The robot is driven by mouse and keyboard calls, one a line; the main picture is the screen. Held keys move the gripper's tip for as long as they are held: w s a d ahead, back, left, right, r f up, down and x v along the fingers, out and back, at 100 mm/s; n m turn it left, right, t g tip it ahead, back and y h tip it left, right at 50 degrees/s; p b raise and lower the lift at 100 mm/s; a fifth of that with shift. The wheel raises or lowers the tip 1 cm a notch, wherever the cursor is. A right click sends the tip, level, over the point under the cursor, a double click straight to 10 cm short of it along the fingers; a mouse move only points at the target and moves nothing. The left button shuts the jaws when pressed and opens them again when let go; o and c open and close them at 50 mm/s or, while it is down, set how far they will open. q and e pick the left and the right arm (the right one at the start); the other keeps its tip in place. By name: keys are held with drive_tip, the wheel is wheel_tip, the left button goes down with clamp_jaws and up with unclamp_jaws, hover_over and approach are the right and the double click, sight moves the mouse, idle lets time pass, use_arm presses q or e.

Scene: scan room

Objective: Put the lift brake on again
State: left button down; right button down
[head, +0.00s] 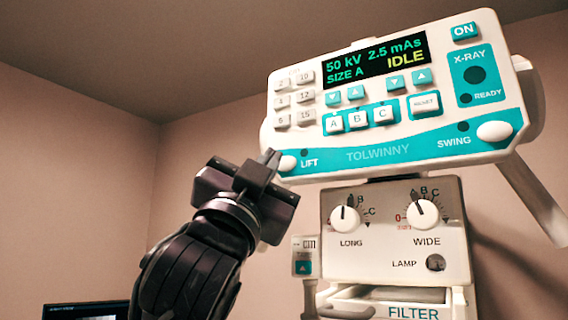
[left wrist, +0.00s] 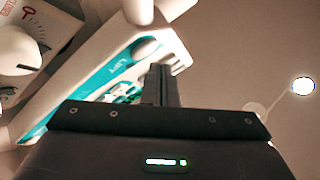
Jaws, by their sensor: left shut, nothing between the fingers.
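The white control panel (head: 350,152) with its teal band reads "IDLE" on its screen. The white LIFT knob (head: 287,163) sits at its lower left corner, partly behind my gripper; a small dark lamp (head: 304,152) sits above the LIFT label. The knob also shows in the left wrist view (left wrist: 145,47). My left gripper (head: 272,158) is shut and empty, its fingertips right beside the knob. I cannot tell whether they touch it. In the left wrist view the fingers (left wrist: 160,78) point up towards the knob. My right gripper is not in view.
A white SWING knob (head: 495,131) is at the panel's right end. Below hangs a box (head: 330,258) with LONG and WIDE dials and a LAMP button. A small labelled holder (head: 303,262) is on its left. A dark monitor (head: 85,310) is at lower left. Free air lies left of the panel.

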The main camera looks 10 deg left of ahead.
use_arm(q)
drive_tip(key=s, duration=0.1)
drive_tip(key=s+a, duration=0.1)
drive_tip(key=s, duration=0.2)
drive_tip(key=shift+s+a, duration=0.3)
drive_tip(key=shift+a, duration=0.1)
idle(0.9)
